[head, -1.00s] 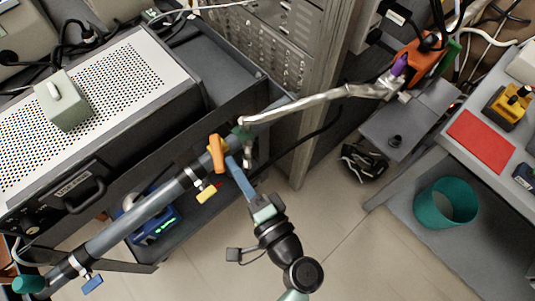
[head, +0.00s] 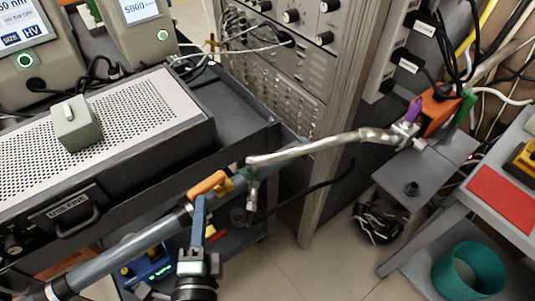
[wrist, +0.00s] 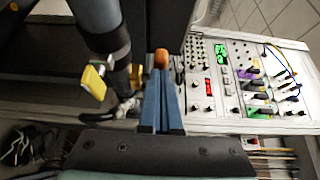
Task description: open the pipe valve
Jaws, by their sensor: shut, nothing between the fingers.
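The grey pipe (head: 125,248) runs diagonally along the front of the cart. Its valve has an orange lever handle (head: 208,184) near the pipe's upper right end. The handle lies roughly along the pipe's direction. My gripper (head: 199,200) is shut and empty, with its blue fingers pointing up at the handle's lower left end. In the wrist view the shut fingers (wrist: 161,78) reach up to the orange handle end (wrist: 161,56), which shows just past the tips. I cannot tell whether they touch.
A silver flexible hose (head: 310,148) runs from the pipe's end towards an orange device (head: 440,112). A perforated instrument box (head: 140,105) sits on the cart behind the pipe. A rack (head: 300,70) stands behind. A teal bin (head: 467,268) stands at lower right. Open floor lies between.

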